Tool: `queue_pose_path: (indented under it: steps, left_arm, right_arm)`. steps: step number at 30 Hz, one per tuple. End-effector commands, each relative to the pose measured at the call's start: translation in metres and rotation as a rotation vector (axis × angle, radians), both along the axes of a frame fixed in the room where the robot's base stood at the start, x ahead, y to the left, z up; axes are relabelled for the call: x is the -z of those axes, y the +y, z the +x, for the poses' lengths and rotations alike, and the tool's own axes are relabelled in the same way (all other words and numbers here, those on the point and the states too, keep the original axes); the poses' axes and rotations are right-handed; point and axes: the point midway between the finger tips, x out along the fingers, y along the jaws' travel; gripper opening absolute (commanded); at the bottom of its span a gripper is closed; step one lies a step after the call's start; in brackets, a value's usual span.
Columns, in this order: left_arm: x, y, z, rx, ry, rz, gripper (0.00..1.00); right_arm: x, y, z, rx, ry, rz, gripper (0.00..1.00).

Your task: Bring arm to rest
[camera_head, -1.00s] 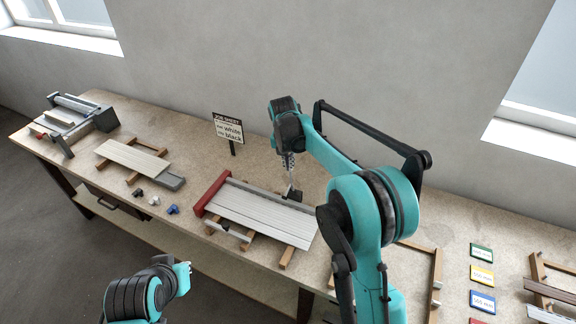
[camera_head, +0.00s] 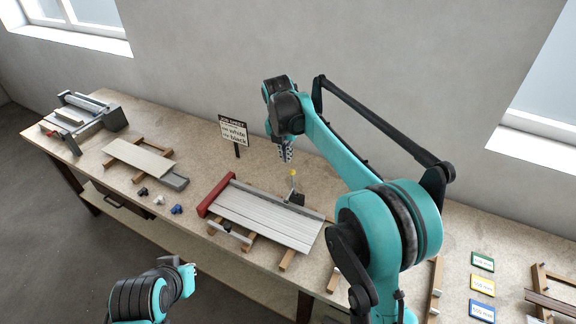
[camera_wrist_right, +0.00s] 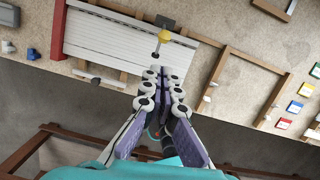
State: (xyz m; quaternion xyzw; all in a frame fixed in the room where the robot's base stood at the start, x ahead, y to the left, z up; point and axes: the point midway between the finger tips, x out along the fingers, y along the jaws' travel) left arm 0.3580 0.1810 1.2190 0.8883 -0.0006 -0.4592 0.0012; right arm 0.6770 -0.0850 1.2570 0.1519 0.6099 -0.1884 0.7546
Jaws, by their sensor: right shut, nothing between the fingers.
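My right arm reaches in from the right in the head view. Its gripper (camera_head: 286,152) points down above the bench, with the fingers together and empty. A yellow-topped handle on a dark block (camera_head: 294,196) stands by the far edge of the white slatted panel (camera_head: 265,220), just below the fingertips and apart from them. In the wrist view, my right gripper's fingers (camera_wrist_right: 163,78) meet in front of the panel (camera_wrist_right: 110,45), and the yellow knob (camera_wrist_right: 163,36) shows beyond them. Part of my left arm shows at the lower left of the head view; its gripper cannot be made out.
The panel lies on wooden bars with a red end piece (camera_head: 217,194). A job sheet sign (camera_head: 233,135) stands behind. Coloured cards (camera_head: 482,284) lie at the right.

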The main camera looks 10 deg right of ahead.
Motion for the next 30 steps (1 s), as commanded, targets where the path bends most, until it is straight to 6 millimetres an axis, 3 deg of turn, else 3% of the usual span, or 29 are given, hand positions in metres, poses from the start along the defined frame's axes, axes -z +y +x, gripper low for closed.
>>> queue_pose_path:
  steps: [6,22,26,30]
  left_arm:
    - [-0.001,0.0,0.0,0.0,0.0,0.0,0.0]
    - [0.001,0.0,0.0,0.0,0.0,0.0,0.0]
    - [0.018,0.0,0.0,0.0,0.0,0.0,0.0]
    - [0.049,0.0,0.0,0.0,0.0,0.0,0.0]
  right_arm:
    - [-0.018,-0.001,0.0,0.0,0.0,0.0,0.0]
    - [-0.018,-0.002,-0.004,0.023,-0.006,0.006,0.0]
    - [-0.013,-0.012,-0.024,0.185,-0.048,0.051,0.0]
    - [0.001,-0.032,-0.071,0.548,-0.133,0.166,0.0]
